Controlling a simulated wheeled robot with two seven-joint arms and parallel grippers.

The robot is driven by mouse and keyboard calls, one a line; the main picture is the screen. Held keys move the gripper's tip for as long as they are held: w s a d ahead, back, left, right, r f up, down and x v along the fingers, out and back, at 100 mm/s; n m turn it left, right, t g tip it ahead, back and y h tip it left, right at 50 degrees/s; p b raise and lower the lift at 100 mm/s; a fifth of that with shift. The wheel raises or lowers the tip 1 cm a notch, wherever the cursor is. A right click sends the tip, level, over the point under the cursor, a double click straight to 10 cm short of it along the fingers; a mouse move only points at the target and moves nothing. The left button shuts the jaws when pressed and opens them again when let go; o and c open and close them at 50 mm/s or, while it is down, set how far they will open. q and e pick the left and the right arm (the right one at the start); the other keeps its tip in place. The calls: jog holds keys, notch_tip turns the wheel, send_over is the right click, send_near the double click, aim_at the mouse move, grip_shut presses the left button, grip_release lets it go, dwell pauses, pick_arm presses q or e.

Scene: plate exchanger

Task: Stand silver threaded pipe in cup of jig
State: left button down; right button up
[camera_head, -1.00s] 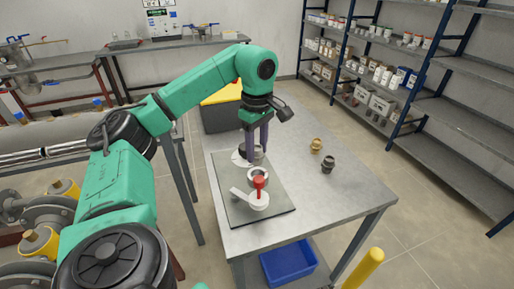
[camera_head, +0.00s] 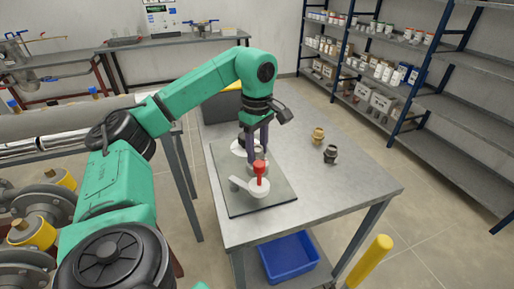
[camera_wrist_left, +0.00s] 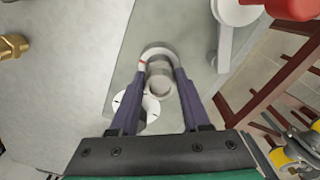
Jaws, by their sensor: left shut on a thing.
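My left gripper (camera_head: 258,162) is over the grey jig plate (camera_head: 270,200) on the metal table. In the left wrist view its purple fingers (camera_wrist_left: 159,76) are shut on the silver threaded pipe (camera_wrist_left: 160,86), seen nearly end-on. The jig's pale ring-shaped cup (camera_wrist_left: 156,49) shows at the fingertips, overlapping the pipe's far end. I cannot tell whether the pipe is inside the cup or just above it. In the head view the fingers and a red-handled white part (camera_head: 259,184) hide most of the cup. My right gripper is not in view.
A white disc (camera_wrist_left: 148,106) with dark marks lies beside the pipe. A brass fitting (camera_head: 318,136) and a dark fitting (camera_head: 330,154) stand on the table (camera_head: 350,190) to the right, with bare tabletop around them. A blue bin (camera_head: 289,257) is below.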

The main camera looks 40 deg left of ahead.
pick_arm(q)
jog(key=shift+s+f, duration=0.1)
jog(key=shift+f, duration=0.5)
jog(key=shift+c, duration=1.4)
grip_release()
jog(key=shift+w+a, duration=0.2)
jog(key=shift+d+r, duration=0.15)
jog(key=shift+r, duration=0.05)
notch_tip(320, 180, up, 6)
jog(key=shift+w+f+p, duration=0.1)
jog(key=shift+p, duration=0.9)
notch_tip(320, 180, up, 8)
jog(key=p, duration=0.7)
jog(key=shift+r, duration=0.2)
jog(key=shift+f, duration=0.1)
